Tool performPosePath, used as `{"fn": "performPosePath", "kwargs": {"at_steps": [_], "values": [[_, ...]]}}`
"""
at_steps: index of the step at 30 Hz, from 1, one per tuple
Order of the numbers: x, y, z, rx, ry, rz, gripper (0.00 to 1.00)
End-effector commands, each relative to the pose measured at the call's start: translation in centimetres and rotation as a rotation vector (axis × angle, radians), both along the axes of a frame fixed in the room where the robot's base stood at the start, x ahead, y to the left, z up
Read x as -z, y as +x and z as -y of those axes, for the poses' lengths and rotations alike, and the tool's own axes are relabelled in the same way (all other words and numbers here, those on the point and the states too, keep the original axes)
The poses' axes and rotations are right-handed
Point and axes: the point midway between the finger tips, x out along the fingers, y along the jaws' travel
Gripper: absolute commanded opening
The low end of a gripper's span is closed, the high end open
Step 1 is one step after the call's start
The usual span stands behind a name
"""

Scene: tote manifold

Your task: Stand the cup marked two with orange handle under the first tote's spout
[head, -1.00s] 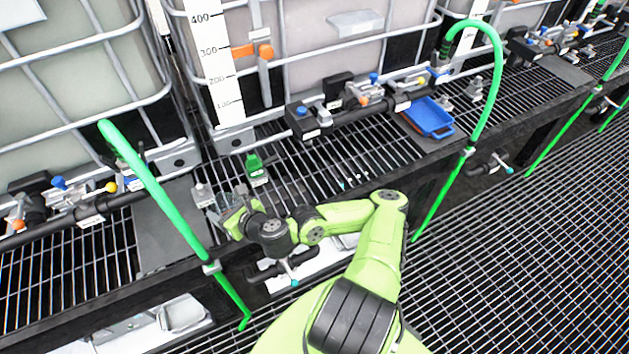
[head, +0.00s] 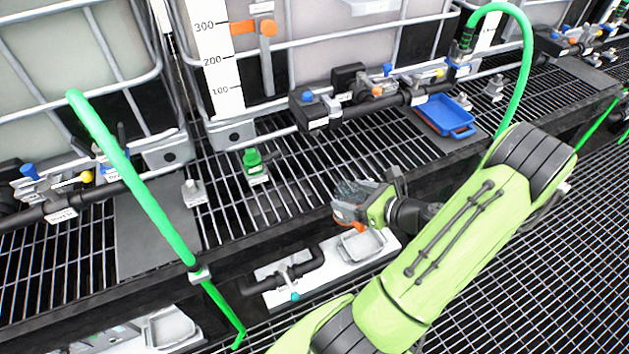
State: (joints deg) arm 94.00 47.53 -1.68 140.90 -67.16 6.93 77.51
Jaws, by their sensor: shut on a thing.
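My gripper (head: 366,200) is at the centre right, out over the front edge of the grated rack. It is shut on a see-through greyish cup (head: 346,210) with an orange part low on it. The cup's mark is too small to read, and the fingers partly hide it. Two large totes show: one at the left (head: 50,75) and one at the centre (head: 320,65) with a white scale strip. Valve and pipe fittings stand before the left tote (head: 60,205) and the centre tote (head: 350,105). I cannot tell which is the first tote.
A green-topped item (head: 255,168) and a small grey block (head: 192,193) stand on the grating (head: 285,200). A blue tray (head: 445,117) lies at the right. Green hoses (head: 135,180) arch past the rack's front. A white lower tray (head: 340,260) sits below the rack edge.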

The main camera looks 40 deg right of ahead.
Motion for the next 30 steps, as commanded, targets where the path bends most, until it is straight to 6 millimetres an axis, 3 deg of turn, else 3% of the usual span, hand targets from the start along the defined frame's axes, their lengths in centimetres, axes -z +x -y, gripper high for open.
{"fn": "performPosePath", "kwargs": {"at_steps": [2,4,15,21,24,30], "values": [[-0.2,0.3,0.3,-0.003,-0.003,0.0,0.46],[-0.2,2.0,0.7,-0.009,-0.003,0.001,0.46],[-0.1,13.0,3.8,-0.008,-0.004,0.002,0.46],[-0.1,17.4,5.2,-0.006,-0.003,0.002,0.46],[0.4,18.7,5.6,-0.001,0.002,0.0,0.46],[2.6,18.5,5.6,-0.001,0.004,0.0,0.46]]}}
